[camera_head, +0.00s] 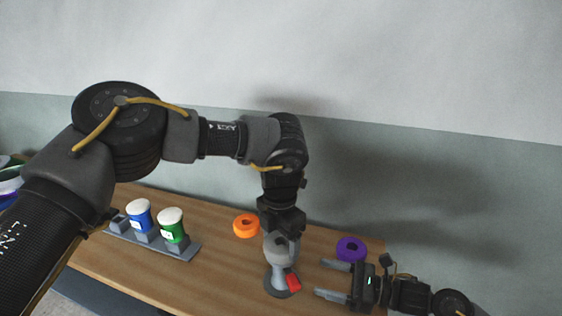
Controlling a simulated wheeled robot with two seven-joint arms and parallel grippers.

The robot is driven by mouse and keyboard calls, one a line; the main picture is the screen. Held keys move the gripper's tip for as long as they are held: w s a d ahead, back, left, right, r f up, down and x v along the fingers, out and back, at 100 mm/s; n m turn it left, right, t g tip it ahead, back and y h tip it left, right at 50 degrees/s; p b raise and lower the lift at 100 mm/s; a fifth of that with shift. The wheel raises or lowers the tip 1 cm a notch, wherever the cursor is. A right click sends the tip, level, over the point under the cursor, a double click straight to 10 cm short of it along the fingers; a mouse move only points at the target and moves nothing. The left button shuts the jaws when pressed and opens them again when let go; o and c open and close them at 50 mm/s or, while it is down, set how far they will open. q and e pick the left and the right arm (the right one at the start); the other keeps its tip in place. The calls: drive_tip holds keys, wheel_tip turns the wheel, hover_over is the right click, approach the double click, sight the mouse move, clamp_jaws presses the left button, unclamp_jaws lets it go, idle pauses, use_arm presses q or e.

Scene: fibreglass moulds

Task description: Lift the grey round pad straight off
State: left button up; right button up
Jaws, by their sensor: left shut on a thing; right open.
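My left gripper (281,242) reaches down from above at the middle of the table. It is shut on the grey round pad (277,251), which the fingers partly cover. Directly below the pad stands a grey stand (279,274) with a round base and a red block (293,283) at its right side. I cannot tell whether the pad touches the stand. My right gripper (326,280) is open and empty, its fingers pointing left toward the stand, just right of the red block.
An orange ring (246,226) lies left of the stand, and a purple ring (351,249) lies behind my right gripper. A grey rack (187,250) at the left holds a blue cup (140,217) and a green cup (172,227) with white tops. The wooden table (225,275) is bare between rack and stand.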

use_arm(q)
drive_tip(key=shift+r+p, duration=1.7)
drive_tip(key=shift+r, duration=0.25)
use_arm(e)
drive_tip(key=shift+r, duration=1.85)
